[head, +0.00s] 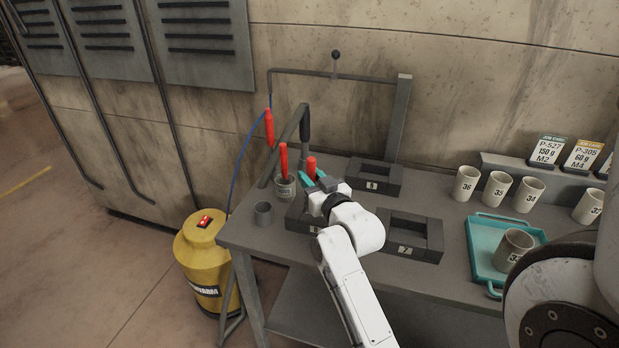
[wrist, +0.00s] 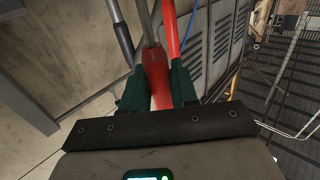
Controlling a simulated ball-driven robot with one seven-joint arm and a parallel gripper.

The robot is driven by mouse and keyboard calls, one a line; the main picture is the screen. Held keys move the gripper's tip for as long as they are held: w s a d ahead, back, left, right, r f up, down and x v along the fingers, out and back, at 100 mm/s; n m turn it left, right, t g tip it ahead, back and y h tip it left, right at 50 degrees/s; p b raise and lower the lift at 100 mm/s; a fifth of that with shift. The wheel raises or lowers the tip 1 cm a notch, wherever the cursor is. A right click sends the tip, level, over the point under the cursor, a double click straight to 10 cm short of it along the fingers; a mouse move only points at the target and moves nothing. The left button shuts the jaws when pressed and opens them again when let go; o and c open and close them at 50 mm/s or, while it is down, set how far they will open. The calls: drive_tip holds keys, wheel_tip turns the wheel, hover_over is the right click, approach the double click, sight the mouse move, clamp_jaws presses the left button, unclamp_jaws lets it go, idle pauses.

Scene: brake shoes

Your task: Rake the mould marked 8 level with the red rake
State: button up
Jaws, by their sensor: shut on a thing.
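My gripper (head: 314,181) is shut on a red handle (head: 311,165), which also shows between the green fingers in the wrist view (wrist: 155,76). A grey shaft rises from the handle in that view; the rake's working end cannot be made out. Three dark square moulds are on the bench. The back mould (head: 372,190) has a small label that may be an 8, too small to be sure. The front right mould (head: 408,252) is marked 7. The left mould (head: 296,222) is mostly hidden behind my gripper and arm, its label unreadable.
A grey pot (head: 285,190) with another red-handled tool stands left of my gripper, beside a small grey cup (head: 263,214). A red tool (head: 269,127) hangs on a blue hose. A teal tray (head: 482,255) and numbered cups (head: 466,184) are at right. A dark post (head: 402,110) stands behind.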

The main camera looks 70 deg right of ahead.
drive_tip(key=s+b, duration=0.1)
drive_tip(key=s, duration=0.5)
drive_tip(key=shift+s+d+b, duration=0.15)
drive_tip(key=shift+s+b, duration=0.05)
drive_tip(key=shift+b, duration=0.15)
drive_tip(key=shift+r, duration=0.1)
idle(0.4)
drive_tip(key=shift+w+a+p, duration=0.15)
drive_tip(key=shift+w+p, duration=0.6)
drive_tip(key=shift+w, duration=0.9)
drive_tip(key=shift+w+a+p, duration=0.1)
drive_tip(key=shift+w+p, duration=0.6)
drive_tip(key=shift+w, duration=0.95)
drive_tip(key=shift+s, duration=0.15)
drive_tip(key=s+b, duration=0.1)
drive_tip(key=s, duration=0.5)
drive_tip(key=shift+s+d, duration=0.2)
drive_tip(key=shift+d, duration=0.05)
